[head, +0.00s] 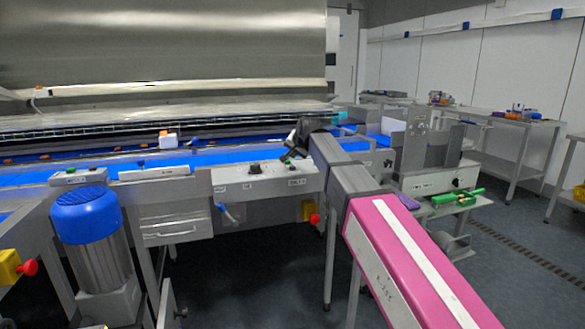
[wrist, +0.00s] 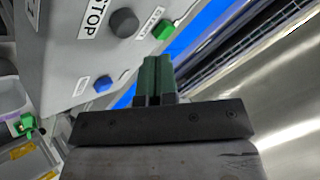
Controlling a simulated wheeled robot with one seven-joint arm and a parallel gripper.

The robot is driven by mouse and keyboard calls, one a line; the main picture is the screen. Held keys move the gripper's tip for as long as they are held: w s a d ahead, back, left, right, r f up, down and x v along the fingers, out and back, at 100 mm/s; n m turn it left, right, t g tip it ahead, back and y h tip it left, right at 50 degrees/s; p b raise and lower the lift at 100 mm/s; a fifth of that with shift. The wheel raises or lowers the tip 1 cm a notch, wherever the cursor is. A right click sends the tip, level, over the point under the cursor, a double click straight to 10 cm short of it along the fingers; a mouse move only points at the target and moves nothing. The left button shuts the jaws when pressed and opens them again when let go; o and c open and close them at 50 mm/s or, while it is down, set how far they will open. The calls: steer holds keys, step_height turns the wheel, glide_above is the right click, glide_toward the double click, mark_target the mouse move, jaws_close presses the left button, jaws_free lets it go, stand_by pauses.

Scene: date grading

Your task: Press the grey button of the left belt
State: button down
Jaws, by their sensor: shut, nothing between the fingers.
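The grey button (wrist: 124,23) is a dark grey round button beside a STOP label on a light grey control panel (wrist: 70,45). It is at the upper left of the wrist view. My gripper (wrist: 157,78) is shut and empty, its green fingertips below and right of the grey button in that picture, with no contact visible. In the head view my gripper (head: 289,156) is at the right end of the control box (head: 265,187), beside the blue belt (head: 225,157). A dark round knob (head: 254,168) stands on the box, left of my gripper. Which belt this panel serves is unclear.
A green button (wrist: 164,29) and a blue button (wrist: 103,84) sit close to the grey one. A blue-topped motor (head: 87,213) stands at the left. Open floor lies in front of the box.

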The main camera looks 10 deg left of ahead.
steer(key=shift+r, duration=1.9)
